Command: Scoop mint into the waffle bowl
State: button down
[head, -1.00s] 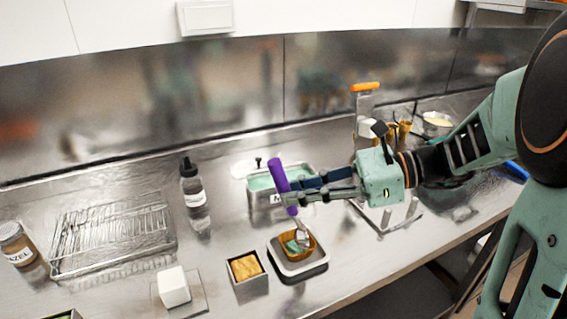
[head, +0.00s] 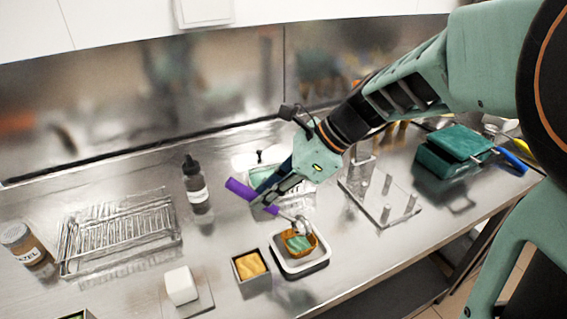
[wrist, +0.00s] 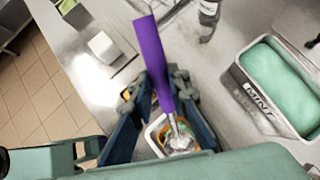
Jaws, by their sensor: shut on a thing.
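My gripper (head: 264,199) is shut on the purple-handled scoop (head: 239,188). The scoop is tilted, its handle up to the left and its metal head just above the back edge of the waffle bowl (head: 311,252); I cannot tell whether they touch. Green mint (head: 297,243) lies in the bowl, which sits on a white-topped square stand (head: 318,262). The mint tub (wrist: 243,88) is right of my gripper in the wrist view, labelled MINT and filled with green. My gripper partly hides the tub in the head view. The scoop's head largely hides the bowl in the wrist view.
A tin of yellow contents (head: 251,279) and a white block (head: 180,286) stand left of the bowl. A dropper bottle (head: 195,187), a wire rack (head: 120,235) and a jar (head: 25,245) are farther left. A clear stand (head: 385,203) and a green box (head: 440,165) are to the right.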

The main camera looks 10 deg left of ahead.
jog(key=a+h+p, duration=0.1)
jog(key=a+f+h+p, duration=0.1)
jog(key=p, duration=0.1)
jog(key=shift+a+h, duration=0.1)
jog(key=shift+h, duration=0.2)
jog(key=shift+a+f+h+p, duration=0.5)
jog(key=shift+h+p, duration=0.55)
jog(key=shift+p, duration=1.05)
jog(key=shift+a+f+h+p, duration=0.5)
jog(key=shift+h+p, duration=0.55)
jog(key=shift+p, duration=1.05)
jog(key=shift+d, duration=0.1)
